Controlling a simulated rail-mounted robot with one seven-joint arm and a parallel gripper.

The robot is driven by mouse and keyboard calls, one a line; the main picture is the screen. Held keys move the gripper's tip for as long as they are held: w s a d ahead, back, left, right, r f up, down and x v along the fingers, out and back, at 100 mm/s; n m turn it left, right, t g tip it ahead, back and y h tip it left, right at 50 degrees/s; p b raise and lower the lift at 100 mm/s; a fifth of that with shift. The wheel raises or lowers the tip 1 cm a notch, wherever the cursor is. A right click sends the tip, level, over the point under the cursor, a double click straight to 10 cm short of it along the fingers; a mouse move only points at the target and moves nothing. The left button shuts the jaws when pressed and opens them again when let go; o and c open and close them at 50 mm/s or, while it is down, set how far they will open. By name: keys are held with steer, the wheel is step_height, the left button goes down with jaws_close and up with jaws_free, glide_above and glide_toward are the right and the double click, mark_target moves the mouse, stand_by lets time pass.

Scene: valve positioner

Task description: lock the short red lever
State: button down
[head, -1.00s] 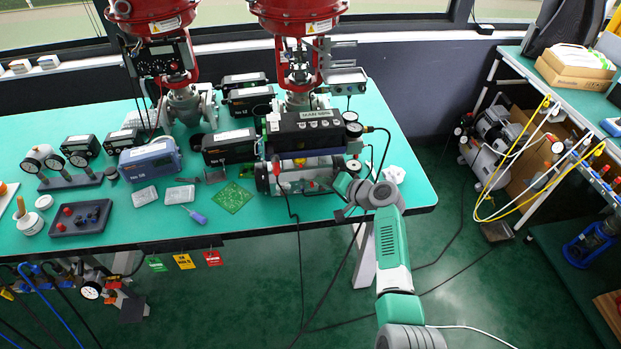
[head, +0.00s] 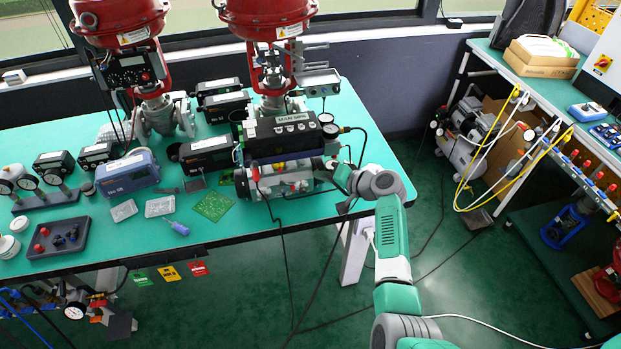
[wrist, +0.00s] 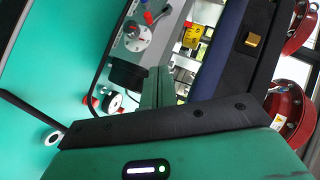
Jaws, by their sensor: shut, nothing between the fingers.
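The valve positioner (head: 283,133), a black box above a grey body, stands near the bench's right end. Its grey lower body (head: 280,184) carries small red parts, one a red piece (head: 256,173) at its left end. I cannot tell which is the short red lever. My gripper (head: 334,168) is at the right end of this body. A white dial with a red mark (wrist: 136,37) and a red knob (wrist: 148,17) lie beyond the fingertips.
A gauge (head: 331,131) and black hoses are close to my gripper. A green circuit board (head: 213,206) and a screwdriver (head: 179,228) lie to the left. Red actuators (head: 267,12) rise behind.

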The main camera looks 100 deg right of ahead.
steer(key=f+p+v, duration=0.1)
steer(key=v, duration=0.7)
steer(key=shift+s+a+f, duration=0.25)
steer(key=shift+s+a, duration=0.1)
steer(key=shift+s, duration=0.2)
